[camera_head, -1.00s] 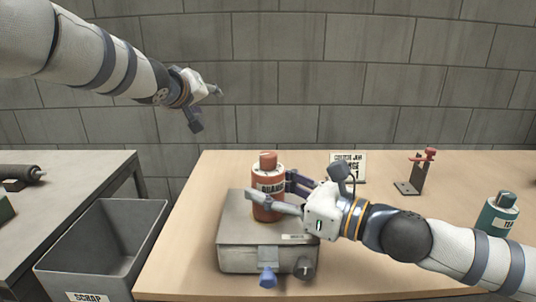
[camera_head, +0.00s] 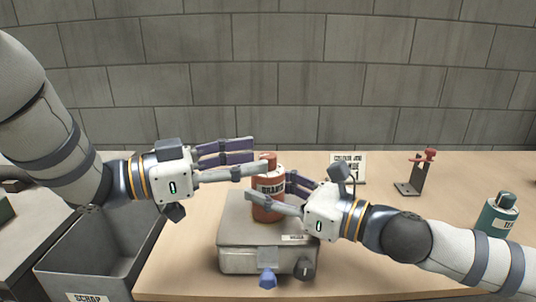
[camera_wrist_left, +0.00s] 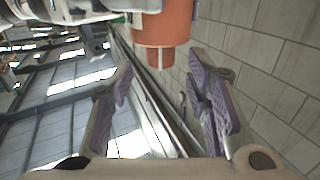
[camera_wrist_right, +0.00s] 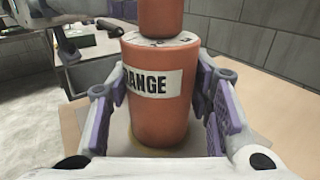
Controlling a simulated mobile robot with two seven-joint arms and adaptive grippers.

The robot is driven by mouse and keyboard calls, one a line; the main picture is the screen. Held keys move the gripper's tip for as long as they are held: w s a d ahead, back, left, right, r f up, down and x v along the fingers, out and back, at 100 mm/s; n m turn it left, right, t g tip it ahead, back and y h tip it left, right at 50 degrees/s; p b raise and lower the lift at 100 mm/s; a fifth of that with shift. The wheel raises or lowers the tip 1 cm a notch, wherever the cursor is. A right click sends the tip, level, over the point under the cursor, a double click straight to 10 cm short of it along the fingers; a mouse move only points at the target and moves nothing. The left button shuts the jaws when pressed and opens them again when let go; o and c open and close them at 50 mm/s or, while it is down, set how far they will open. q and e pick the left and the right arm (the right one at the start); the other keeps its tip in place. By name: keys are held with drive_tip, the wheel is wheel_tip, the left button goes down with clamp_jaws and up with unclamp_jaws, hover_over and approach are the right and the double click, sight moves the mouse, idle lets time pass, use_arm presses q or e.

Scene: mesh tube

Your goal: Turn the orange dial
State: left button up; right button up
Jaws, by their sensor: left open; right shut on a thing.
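The orange dial is a labelled orange cylinder (camera_head: 268,183) with a narrower round knob (camera_head: 268,158) on top, upright on a grey box (camera_head: 232,230). My right gripper (camera_head: 272,188) is shut on the cylinder's body, a finger on each side; the right wrist view shows the cylinder (camera_wrist_right: 158,110) between the pads. My left gripper (camera_head: 256,156) is open at the knob's height, coming from the left. In the left wrist view the knob (camera_wrist_left: 160,57) lies between and just beyond the open fingertips, apparently untouched.
A teal labelled container (camera_head: 494,217) stands at the right. A red-topped stand (camera_head: 412,184) and a white sign (camera_head: 349,160) are farther back. A scrap bin (camera_head: 125,250) is left of the table, partly behind my left arm. The box has a blue knob (camera_head: 267,279) in front.

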sight(267, 154)
use_arm(q)
drive_tip(key=x, duration=0.4)
drive_tip(key=shift+w+d, duration=0.1)
drive_tip(key=shift+d, duration=0.05)
clamp_jaws()
drive_tip(key=shift+n+t, duration=0.3)
drive_tip(key=n+t+y, duration=0.5)
drive_tip(key=t, duration=0.1)
drive_tip(key=shift+r+n+t+y, duration=0.1)
drive_tip(key=shift+n+t+y, duration=0.95)
drive_tip(key=shift+y, duration=0.55)
drive_tip(key=shift+n+t+y, duration=0.85)
drive_tip(key=shift+n+y, duration=0.4)
drive_tip(key=shift+y, duration=0.65)
unclamp_jaws()
